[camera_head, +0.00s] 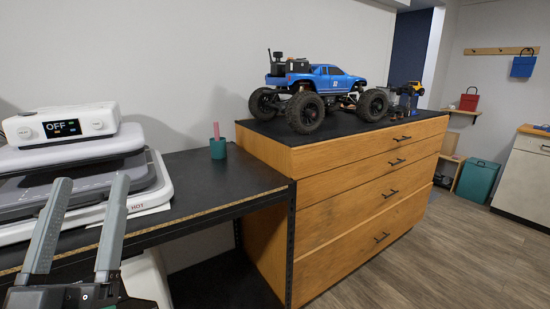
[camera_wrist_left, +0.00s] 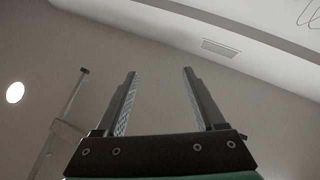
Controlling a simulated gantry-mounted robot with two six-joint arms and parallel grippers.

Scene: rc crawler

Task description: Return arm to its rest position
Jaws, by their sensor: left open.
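My left gripper (camera_head: 82,225) is at the lower left of the head view, with its two grey fingers pointing up and spread apart. It is open and nothing is between the fingers. It stands in front of the black workbench (camera_head: 240,180) and the white heat press (camera_head: 62,140). In the left wrist view the gripper (camera_wrist_left: 158,85) shows its two fingers wide apart against a bare wall and ceiling. My right gripper is not in view.
A blue truck (camera_head: 325,80) stands on a wooden drawer cabinet (camera_head: 340,185). A teal cup (camera_head: 218,148) with a pink stick stands on the workbench. The heat press display reads OFF. A teal bin (camera_head: 478,182) and open wooden floor (camera_head: 440,260) lie to the right.

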